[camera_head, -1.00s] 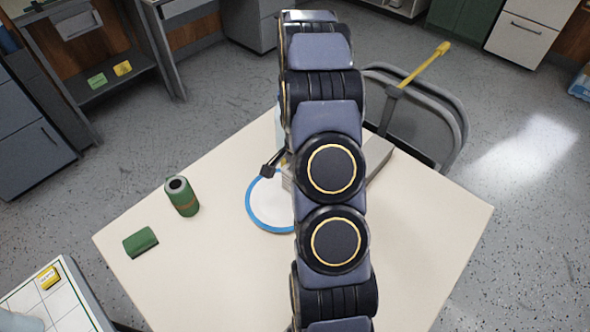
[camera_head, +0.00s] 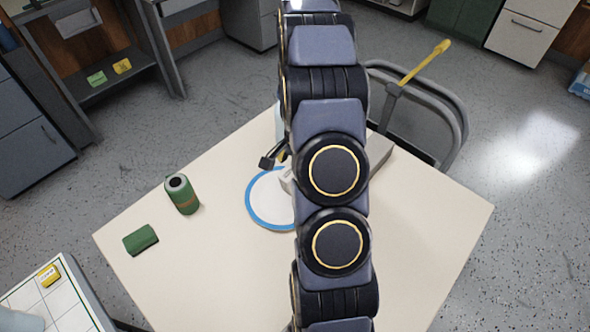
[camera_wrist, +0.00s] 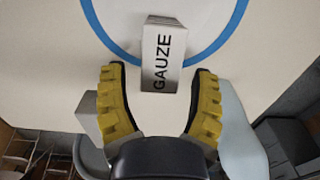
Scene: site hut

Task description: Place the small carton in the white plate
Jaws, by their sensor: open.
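The small carton (camera_wrist: 160,58) is white with a grey side marked GAUZE. In the wrist view it sits between my fingertips, with gaps on both sides. It overlaps the inside and the blue rim of the white plate (camera_wrist: 200,23); I cannot tell whether it rests fully on the plate. In the head view the plate (camera_head: 262,207) lies on the table, its right part hidden by my arm. A pale bit of the carton (camera_head: 287,181) shows at the arm's edge. My gripper (camera_wrist: 158,72) is open, its yellow pads apart; in the head view it is mostly hidden.
A green cylinder (camera_head: 183,195) and a green block (camera_head: 141,240) are on the table's left. A pale bottle (camera_wrist: 238,128) and a grey box (camera_wrist: 92,115) flank my gripper. A chair with a yellow-handled thing (camera_head: 425,62) stands behind. The table's right front is clear.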

